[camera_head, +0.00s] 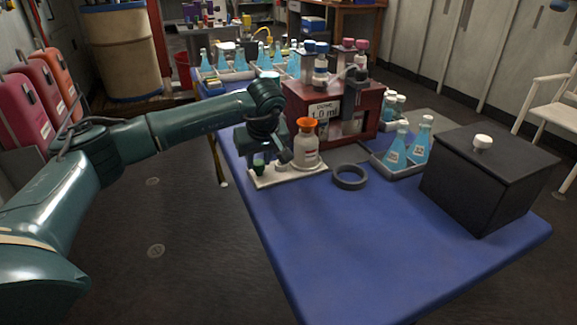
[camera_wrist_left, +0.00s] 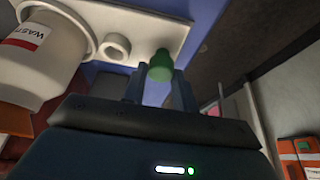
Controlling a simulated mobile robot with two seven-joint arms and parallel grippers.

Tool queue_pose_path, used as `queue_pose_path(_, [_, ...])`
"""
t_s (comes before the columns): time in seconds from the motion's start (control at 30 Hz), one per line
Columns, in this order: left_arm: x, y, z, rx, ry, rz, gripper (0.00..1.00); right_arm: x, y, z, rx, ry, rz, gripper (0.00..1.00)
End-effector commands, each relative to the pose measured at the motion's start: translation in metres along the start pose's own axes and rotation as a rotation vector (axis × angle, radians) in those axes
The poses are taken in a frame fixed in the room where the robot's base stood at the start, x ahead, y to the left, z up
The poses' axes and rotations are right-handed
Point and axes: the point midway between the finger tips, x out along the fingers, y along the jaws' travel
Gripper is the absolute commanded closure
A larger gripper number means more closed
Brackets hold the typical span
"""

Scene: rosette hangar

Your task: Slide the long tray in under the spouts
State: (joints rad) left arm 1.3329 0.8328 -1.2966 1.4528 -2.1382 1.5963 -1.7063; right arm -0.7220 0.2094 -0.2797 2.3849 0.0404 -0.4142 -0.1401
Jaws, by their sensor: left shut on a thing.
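The long white tray (camera_head: 285,178) lies on the blue table by its left edge, in front of the dark red dispenser (camera_head: 366,112). A white bottle with an orange funnel top (camera_head: 306,148) stands on it. In the left wrist view the tray (camera_wrist_left: 118,17) carries the bottle (camera_wrist_left: 45,52), a white ring-like piece (camera_wrist_left: 115,46) and a green knob (camera_wrist_left: 160,66). My left gripper (camera_head: 260,165) is low over the tray's near-left end, shut on the green knob. The dispenser's spouts are too small to make out. My right gripper is out of view.
A dark ring (camera_head: 350,178) lies just right of the tray. A grey tray (camera_head: 407,172) with blue flasks and a black box (camera_head: 478,180) stand further right. More flasks (camera_head: 240,58) stand behind. The table's front (camera_head: 370,255) is clear.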

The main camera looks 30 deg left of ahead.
Motion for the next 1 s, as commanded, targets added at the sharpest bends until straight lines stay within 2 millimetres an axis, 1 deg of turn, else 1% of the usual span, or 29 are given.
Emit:
queue_pose_path(0.37, [0.000, 0.002, 0.000, 0.000, 0.000, 0.001, 0.86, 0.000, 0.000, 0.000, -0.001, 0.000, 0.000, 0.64])
queue_pose_path(1.0, [0.000, 0.034, 0.000, 0.000, 0.000, 0.001, 0.86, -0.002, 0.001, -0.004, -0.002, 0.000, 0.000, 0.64])
